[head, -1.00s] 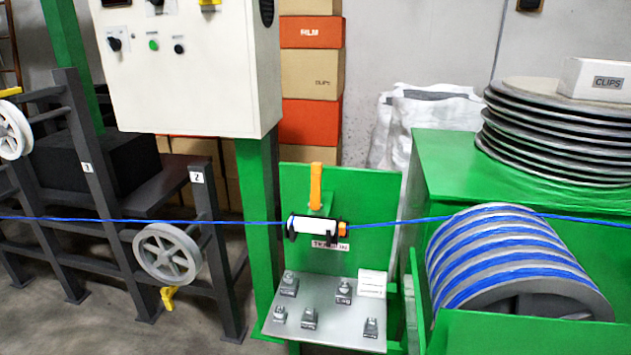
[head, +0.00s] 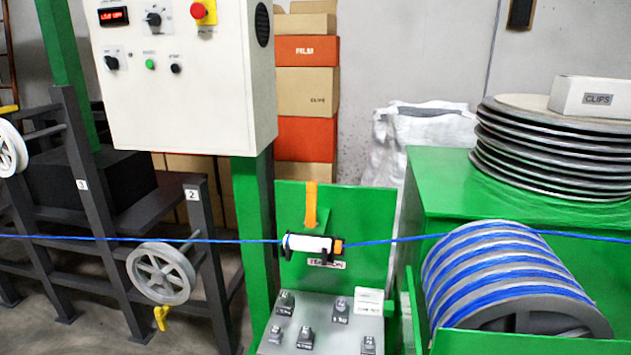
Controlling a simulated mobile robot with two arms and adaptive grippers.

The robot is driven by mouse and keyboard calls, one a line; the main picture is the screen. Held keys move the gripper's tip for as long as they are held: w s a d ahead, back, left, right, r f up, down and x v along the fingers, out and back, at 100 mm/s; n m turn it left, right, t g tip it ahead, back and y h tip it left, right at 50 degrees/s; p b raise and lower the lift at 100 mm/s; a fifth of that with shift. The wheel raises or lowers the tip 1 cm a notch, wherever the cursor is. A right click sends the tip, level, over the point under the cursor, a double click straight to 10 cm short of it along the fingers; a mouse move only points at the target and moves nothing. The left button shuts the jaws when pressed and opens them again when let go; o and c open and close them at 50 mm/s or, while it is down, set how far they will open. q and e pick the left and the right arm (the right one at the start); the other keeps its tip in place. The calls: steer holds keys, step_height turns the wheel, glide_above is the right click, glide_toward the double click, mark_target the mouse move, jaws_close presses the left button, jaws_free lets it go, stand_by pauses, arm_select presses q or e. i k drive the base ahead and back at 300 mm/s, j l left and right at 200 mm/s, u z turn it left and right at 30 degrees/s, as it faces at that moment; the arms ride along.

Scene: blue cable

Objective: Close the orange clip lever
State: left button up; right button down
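The orange clip lever (head: 311,205) stands upright above the clip, in front of the green back panel. The clip has a white cylindrical body (head: 306,243) with dark holders and an orange end at its right. The blue cable (head: 400,239) runs across the whole view and meets the clip at both ends. Whether it passes through the clip is hidden. Neither of my grippers shows in the head view.
A grey plate (head: 273,347) with several small weights and a white block lies below the clip. A drum wound with blue cable (head: 510,270) stands at right. A white control box (head: 190,80) hangs at upper left. A spoked wheel (head: 160,273) is at left.

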mark_target(310, 222)
steer(key=i+j+z, duration=0.15)
steer(key=j+z, duration=0.25)
steer(key=i+j+z, duration=0.1)
steer(key=j+z, duration=0.25)
steer(key=i+j+z, duration=0.15)
steer(key=j, duration=1.25)
steer(key=i+j+z, duration=0.1)
steer(key=j, duration=1.35)
steer(key=i+j+z, duration=0.15)
steer(key=j, duration=1.3)
